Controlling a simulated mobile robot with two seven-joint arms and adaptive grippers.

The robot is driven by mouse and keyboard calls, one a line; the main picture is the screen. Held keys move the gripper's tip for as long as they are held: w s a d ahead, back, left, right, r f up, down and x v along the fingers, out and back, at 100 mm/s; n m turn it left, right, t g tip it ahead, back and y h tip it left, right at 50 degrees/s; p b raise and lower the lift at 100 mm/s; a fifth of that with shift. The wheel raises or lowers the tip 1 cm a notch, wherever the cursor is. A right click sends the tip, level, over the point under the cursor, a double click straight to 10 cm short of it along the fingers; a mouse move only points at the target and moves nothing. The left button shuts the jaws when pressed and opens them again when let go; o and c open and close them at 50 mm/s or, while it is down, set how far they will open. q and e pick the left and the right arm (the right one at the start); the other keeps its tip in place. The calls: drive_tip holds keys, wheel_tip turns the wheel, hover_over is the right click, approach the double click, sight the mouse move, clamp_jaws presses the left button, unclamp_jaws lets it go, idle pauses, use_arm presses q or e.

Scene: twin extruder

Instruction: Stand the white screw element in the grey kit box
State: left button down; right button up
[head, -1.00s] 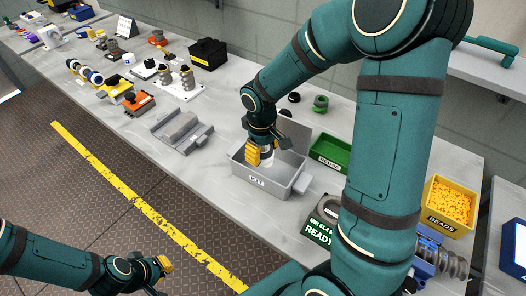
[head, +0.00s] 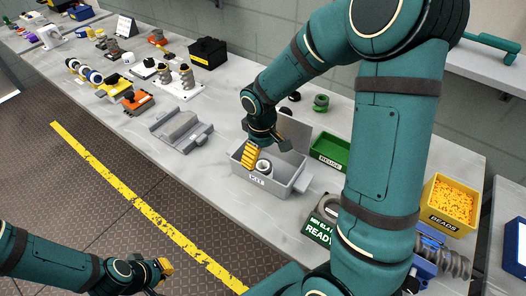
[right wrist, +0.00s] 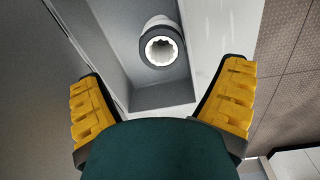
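The white screw element (head: 264,167) stands inside the grey kit box (head: 262,186). In the right wrist view the element (right wrist: 161,48) shows its round toothed bore with a dark rim, near a corner of the box (right wrist: 165,95). My right gripper (head: 250,158) is at the box's left part, beside the element. In the right wrist view its yellow fingers (right wrist: 162,100) are spread wide with nothing between them, and the element is beyond them, apart. My left gripper (head: 163,270) is low at the left over the floor, away from the table; its finger opening is unclear.
A green bin (head: 331,153) stands just right of the box, and a grey fixture (head: 181,131) lies to its left. A yellow bead bin (head: 450,206) is at the right. Bare tabletop lies in front of the fixture.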

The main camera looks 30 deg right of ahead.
wheel_tip(320, 180, up, 13)
drive_tip(key=p, duration=0.3)
drive_tip(key=shift+a+r, duration=0.15)
drive_tip(key=shift+a, duration=0.05)
idle(0.8)
